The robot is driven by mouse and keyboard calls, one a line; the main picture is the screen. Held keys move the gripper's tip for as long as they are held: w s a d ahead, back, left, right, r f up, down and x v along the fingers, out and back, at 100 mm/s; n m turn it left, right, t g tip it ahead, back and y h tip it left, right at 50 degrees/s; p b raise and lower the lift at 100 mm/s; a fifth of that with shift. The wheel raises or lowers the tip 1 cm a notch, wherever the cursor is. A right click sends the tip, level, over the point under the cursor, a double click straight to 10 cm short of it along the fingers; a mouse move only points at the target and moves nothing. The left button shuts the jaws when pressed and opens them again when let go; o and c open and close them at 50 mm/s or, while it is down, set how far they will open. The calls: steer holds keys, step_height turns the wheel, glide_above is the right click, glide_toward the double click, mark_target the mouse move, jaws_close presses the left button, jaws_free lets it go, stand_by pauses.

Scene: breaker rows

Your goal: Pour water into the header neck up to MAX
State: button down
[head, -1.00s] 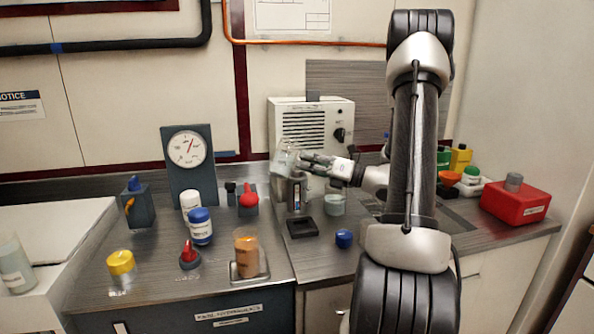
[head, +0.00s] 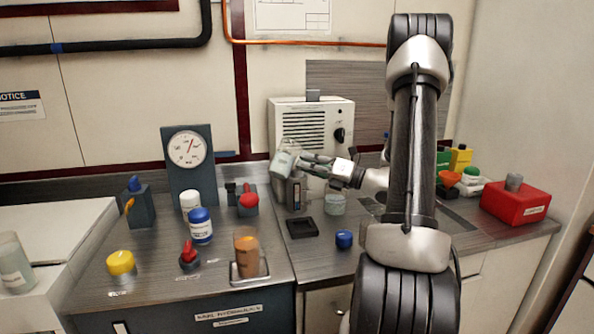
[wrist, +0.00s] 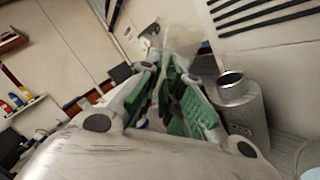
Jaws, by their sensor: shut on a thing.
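My gripper (head: 312,165) is shut on a clear beaker (head: 281,162), held tilted to the left just above the header. The beaker also shows between the green finger pads in the wrist view (wrist: 181,62). The header (head: 296,194) is a small grey metal vessel with a sight strip on its front, standing in front of the white vented box. In the wrist view the header (wrist: 244,108) has an open round neck (wrist: 231,79), to the right of the fingers. The water level and the MAX mark are too small to read. I cannot tell whether water is flowing.
A black square tray (head: 302,228), a blue cap (head: 344,240) and a clear jar (head: 334,204) sit close by. The white vented box (head: 318,118) stands behind. An orange-brown filled cup (head: 246,255), white bottles and a red-knobbed valve (head: 249,200) stand left. A red can (head: 515,203) is right.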

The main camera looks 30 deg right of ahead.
steer(key=shift+f+m+t, duration=0.2)
steer(key=shift+m+t, duration=0.1)
steer(key=shift+m, duration=0.6)
stand_by(0.4)
steer(key=shift+r+m+b, duration=0.5)
steer(key=shift+m, duration=0.5)
stand_by(1.5)
steer(key=shift+f+m+t+b, duration=0.35)
steer(key=shift+m+t+b, duration=0.25)
steer(key=shift+m+b, duration=0.45)
stand_by(2.1)
steer(key=shift+w+d+r+m+h+b, duration=0.1)
steer(key=shift+d+r+m+h+b, duration=0.05)
steer(key=shift+m+h+b, duration=0.2)
stand_by(0.7)
